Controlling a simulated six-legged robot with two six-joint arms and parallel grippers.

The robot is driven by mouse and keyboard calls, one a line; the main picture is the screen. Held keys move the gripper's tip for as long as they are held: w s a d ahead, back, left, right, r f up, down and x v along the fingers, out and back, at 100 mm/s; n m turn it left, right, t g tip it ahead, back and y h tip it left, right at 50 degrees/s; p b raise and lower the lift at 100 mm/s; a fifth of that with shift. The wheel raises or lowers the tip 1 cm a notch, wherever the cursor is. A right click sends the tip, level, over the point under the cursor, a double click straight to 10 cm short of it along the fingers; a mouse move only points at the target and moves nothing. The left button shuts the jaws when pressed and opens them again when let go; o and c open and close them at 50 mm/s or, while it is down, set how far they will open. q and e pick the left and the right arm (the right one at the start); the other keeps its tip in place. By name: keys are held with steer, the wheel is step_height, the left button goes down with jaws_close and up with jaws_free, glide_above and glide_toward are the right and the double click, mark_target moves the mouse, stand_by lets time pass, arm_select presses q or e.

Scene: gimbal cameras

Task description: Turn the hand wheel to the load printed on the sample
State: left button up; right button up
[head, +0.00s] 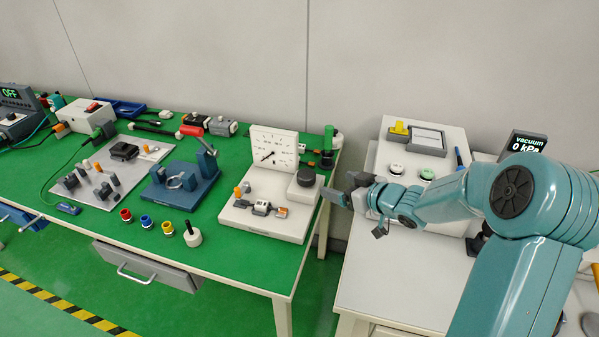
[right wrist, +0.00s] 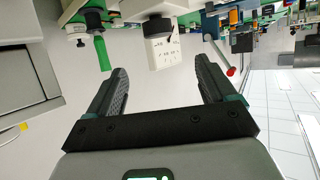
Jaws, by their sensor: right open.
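The black hand wheel (head: 306,176) sits on a white block at the right of a test stand (head: 262,229) on the green bench. A white dial panel (head: 287,143) with a dark needle stands behind it. A small grey and orange piece (head: 262,208), perhaps the sample, lies at the stand's front; its print is too small to read. My right gripper (head: 342,188) is open and empty, just right of the wheel and apart from it. In the right wrist view the wheel (right wrist: 154,27) and dial (right wrist: 163,54) show upside down beyond the open fingers (right wrist: 160,66). My left gripper is not visible.
A blue fixture (head: 180,187), coloured rings (head: 146,221) and a white piece with a black peg (head: 193,237) stand left of the test stand. A separate white bench (head: 390,291) at the right has a vacuum display (head: 524,146). A gap separates the benches.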

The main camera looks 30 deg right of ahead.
mark_target(308, 175)
steer(key=x, duration=1.5)
steer(key=shift+w+d+f, duration=0.1)
steer(key=shift+w+f, duration=0.15)
steer(key=shift+w, duration=0.05)
steer(key=c, duration=1)
